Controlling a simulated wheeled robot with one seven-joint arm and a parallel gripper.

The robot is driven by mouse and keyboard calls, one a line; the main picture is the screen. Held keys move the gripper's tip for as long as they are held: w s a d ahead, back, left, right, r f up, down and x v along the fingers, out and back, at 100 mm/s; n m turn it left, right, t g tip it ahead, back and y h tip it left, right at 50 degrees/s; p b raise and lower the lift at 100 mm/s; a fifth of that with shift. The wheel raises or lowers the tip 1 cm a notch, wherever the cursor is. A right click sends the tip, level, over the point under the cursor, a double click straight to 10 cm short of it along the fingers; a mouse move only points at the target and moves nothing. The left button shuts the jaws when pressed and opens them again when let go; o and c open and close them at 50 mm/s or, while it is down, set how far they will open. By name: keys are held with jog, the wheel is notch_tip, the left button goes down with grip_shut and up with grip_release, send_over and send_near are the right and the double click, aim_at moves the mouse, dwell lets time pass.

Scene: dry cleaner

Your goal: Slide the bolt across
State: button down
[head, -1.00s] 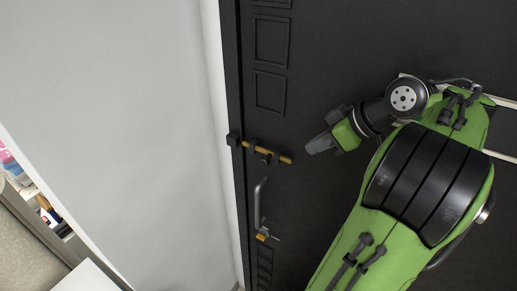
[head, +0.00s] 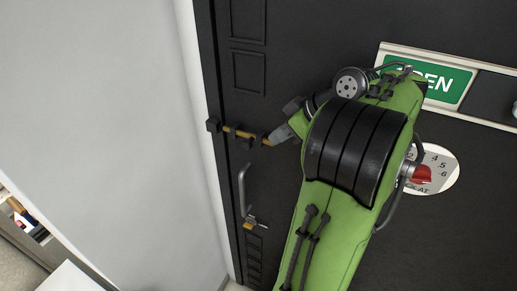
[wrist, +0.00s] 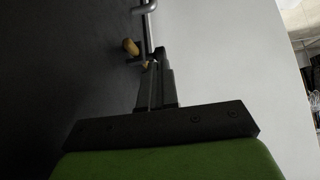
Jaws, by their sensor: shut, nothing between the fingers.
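The brass bolt (head: 239,133) lies across the left edge of the dark door, with dark brackets and a dark keeper (head: 213,125) at its left end on the frame side. My gripper (head: 276,137) is shut and empty, its fingertips at the right end of the bolt. In the wrist view the shut fingers (wrist: 157,72) reach toward a short brass piece (wrist: 130,47) and a metal handle. Whether the fingertips touch the bolt is hard to tell.
A lever door handle (head: 243,190) with a brass-coloured lock part sits below the bolt. An OPEN sign (head: 432,80) and a round clock-style sign (head: 440,170) hang on the door at right. A pale wall (head: 100,110) stands at left.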

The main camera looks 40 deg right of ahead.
aim_at(244, 142)
jog(key=x, duration=0.5)
jog(key=w+r+x, duration=0.1)
jog(key=x, duration=0.1)
jog(key=shift+w+a+f+b, duration=0.15)
jog(key=shift+a+b, duration=0.05)
jog(key=shift+b, duration=0.2)
jog(key=w, duration=0.2)
jog(key=w+a, duration=0.1)
jog(key=shift+w+a, duration=0.25)
jog(key=shift+w, duration=0.15)
